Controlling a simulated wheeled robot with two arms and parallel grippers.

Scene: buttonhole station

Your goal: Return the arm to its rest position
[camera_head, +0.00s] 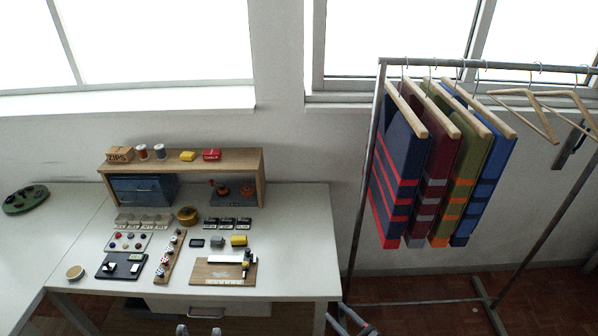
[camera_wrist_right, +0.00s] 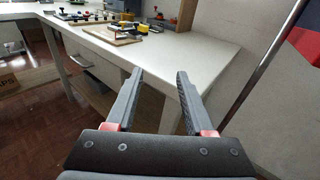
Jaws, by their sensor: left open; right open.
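My left gripper (camera_head: 198,331) shows only its fingertips at the bottom edge of the head view, in front of the table; it is open and nothing shows between the tips. My right gripper (camera_head: 335,311) is at the bottom edge, just off the table's front right corner. In the right wrist view my right gripper (camera_wrist_right: 160,73) is open and empty, its fingers apart with the tabletop edge beyond them. Most of both arms is out of view.
The white table (camera_head: 305,230) holds a wooden shelf (camera_head: 240,158), small trays, buttons and a wooden board (camera_head: 210,272). A metal garment rack (camera_head: 362,200) with hanging striped cloths (camera_head: 400,150) stands to the right. The table's right end is bare.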

